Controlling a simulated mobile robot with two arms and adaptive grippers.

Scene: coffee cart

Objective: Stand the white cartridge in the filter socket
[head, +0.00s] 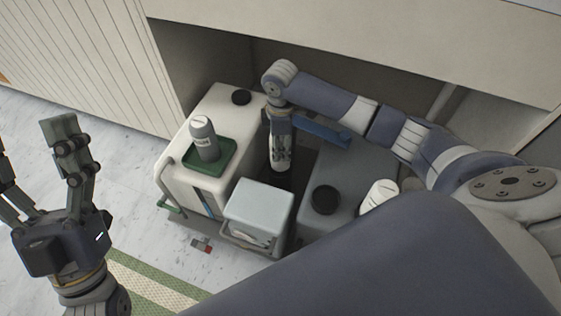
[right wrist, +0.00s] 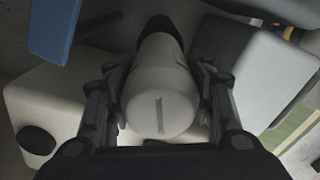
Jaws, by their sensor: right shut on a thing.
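My right gripper (head: 281,150) points down in the gap between the cart's units. It is shut on the white cartridge (right wrist: 160,95), a pale cylinder with a slot mark on its near end and a dark far end, between both fingers in the right wrist view. A dark round opening or cap (head: 325,199) sits on the grey unit and another (head: 241,97) on the white unit; I cannot tell which is the filter socket. My left gripper (head: 30,145) is open and empty, over the floor at left.
A grey labelled bottle (head: 204,140) stands in a green tray (head: 225,158) on the white unit (head: 185,184). A pale box (head: 258,203) stands in front. Another white cylinder (head: 379,194) is by the grey unit (head: 345,165). A blue panel (head: 322,132) is close beside my right gripper.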

